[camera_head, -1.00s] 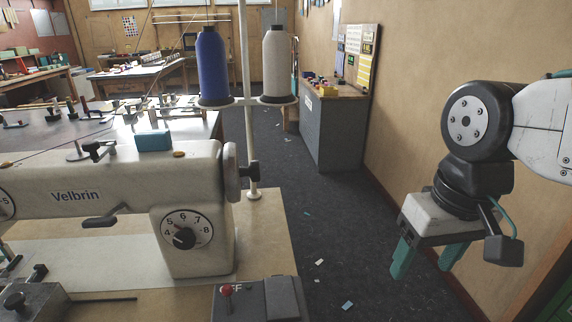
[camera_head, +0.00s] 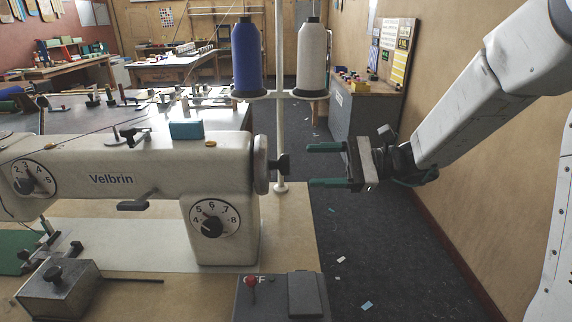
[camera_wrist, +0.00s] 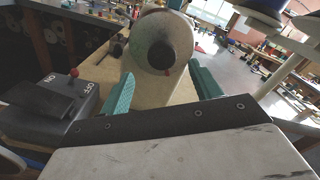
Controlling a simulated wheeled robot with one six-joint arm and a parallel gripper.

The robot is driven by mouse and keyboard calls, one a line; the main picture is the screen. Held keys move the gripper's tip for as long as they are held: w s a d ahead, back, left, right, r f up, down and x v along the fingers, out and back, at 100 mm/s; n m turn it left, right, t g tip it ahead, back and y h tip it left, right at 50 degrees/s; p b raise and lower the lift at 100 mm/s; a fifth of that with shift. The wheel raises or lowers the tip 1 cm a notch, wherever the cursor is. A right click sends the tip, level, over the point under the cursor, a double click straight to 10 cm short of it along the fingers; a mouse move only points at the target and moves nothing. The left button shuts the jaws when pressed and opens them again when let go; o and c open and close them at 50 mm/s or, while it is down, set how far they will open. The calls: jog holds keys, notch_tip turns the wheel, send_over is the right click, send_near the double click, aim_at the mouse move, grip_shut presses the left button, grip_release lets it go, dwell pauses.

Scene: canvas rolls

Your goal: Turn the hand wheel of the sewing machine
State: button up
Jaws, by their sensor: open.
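The white sewing machine (camera_head: 150,165), marked Velbrin, stands on the table at the left of the head view.
A blue thread cone (camera_head: 247,58) and a white one (camera_head: 312,56) stand on a stand behind the wheel. A switch box (camera_head: 282,298) with a red lever sits at the table's front right. A grey cabinet (camera_head: 358,115) stands farther back.

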aim_at(285, 164)
jog(key=a, duration=0.7)
jog(key=shift+w+a, duration=0.25)
jog(key=shift+a, duration=0.1)
jog(key=c, duration=1)
